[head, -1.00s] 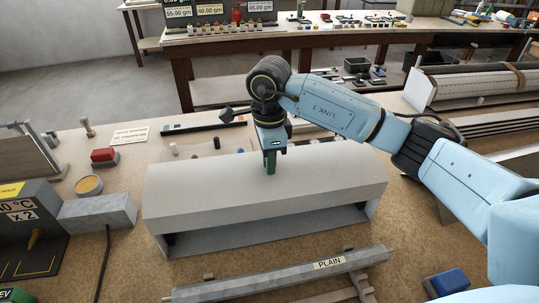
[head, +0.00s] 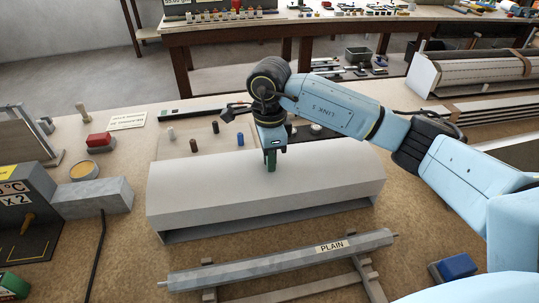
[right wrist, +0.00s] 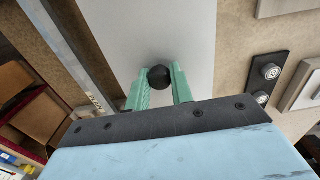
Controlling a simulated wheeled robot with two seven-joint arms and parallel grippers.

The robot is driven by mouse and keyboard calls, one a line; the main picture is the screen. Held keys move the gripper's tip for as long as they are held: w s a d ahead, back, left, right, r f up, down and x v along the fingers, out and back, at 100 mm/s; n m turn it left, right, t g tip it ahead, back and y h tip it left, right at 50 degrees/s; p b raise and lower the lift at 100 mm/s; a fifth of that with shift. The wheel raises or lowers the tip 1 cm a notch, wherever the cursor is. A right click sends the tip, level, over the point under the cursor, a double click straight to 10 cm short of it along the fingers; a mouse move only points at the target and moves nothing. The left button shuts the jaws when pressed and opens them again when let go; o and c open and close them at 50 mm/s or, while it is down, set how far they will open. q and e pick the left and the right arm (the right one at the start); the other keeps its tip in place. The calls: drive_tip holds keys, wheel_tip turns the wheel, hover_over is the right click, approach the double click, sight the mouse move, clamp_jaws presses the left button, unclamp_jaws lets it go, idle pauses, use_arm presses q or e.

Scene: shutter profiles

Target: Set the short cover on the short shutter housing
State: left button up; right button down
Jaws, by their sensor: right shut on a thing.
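The short cover (head: 255,190) is a long light-grey shell lying lengthwise over the short shutter housing (head: 235,223). Only a strip of the housing shows below the cover's front edge, and whether the cover touches it all along cannot be told. My left gripper is not in view.
A grey roller labelled PLAIN (head: 290,262) lies on supports in front of the housing. A grey block (head: 92,196) stands to the left. Several small pegs (head: 193,145) stand behind. A blue block (head: 457,266) lies at the lower right.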

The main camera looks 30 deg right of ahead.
drive_tip(key=shift+s+f+b, duration=0.1)
drive_tip(key=shift+f+b, duration=0.3)
drive_tip(key=shift+f, duration=0.05)
idle(0.4)
drive_tip(key=c, duration=1.1)
unclamp_jaws()
drive_tip(key=shift+c, duration=0.2)
wheel_tip(320, 180, up, 13)
drive_tip(key=shift+r, duration=0.2)
